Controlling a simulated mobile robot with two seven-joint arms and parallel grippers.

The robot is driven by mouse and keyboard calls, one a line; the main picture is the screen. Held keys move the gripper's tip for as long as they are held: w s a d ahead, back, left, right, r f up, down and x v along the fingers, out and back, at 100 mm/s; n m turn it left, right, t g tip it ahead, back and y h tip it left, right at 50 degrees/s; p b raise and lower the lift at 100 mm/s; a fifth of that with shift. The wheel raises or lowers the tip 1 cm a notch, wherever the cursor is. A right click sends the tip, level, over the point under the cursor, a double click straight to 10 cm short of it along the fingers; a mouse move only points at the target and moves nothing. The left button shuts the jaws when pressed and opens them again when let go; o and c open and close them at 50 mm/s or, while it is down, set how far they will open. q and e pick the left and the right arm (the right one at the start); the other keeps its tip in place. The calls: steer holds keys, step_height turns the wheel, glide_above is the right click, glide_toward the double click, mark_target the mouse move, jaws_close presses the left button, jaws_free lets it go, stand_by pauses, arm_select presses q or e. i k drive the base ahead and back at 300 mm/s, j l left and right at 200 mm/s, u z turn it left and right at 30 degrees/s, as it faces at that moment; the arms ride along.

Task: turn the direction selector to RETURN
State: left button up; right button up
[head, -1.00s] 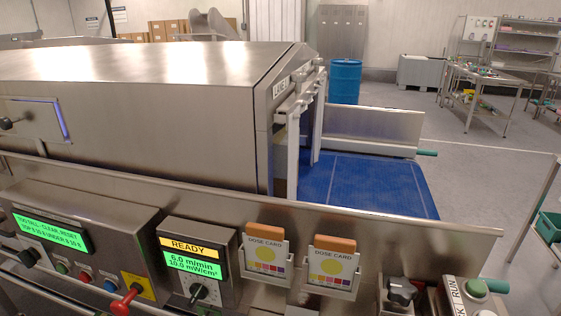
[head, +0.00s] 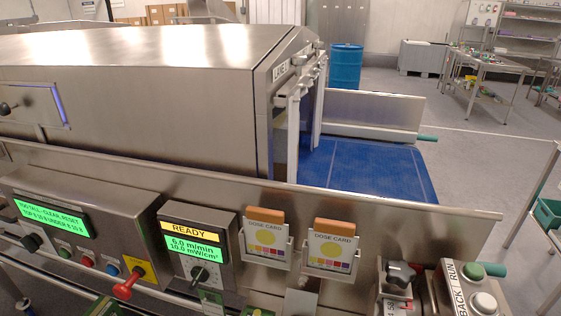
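A black selector knob (head: 400,273) sits on a small metal box at the lower right of the head view, left of the run box. A small red patch shows at its right side. The lettering below it is too small and cut off to read, so I cannot tell which position it points to. Another black knob (head: 199,275) with a pale pointer line is under the READY display (head: 193,240). Neither of my grippers can be made out in the head view.
The run box (head: 474,288) carries green and white buttons and BACK and RUN lettering. Two dose cards (head: 267,240) hang on the metal side rail. The blue conveyor belt (head: 370,170) leaves the tunnel (head: 150,90) and is clear.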

mark_target(33, 242)
steer(key=k+u, duration=0.1)
steer(key=u, duration=0.4)
steer(key=k+u, duration=0.15)
steer(key=u, duration=0.35)
steer(key=k+u, duration=0.15)
steer(key=u, duration=0.35)
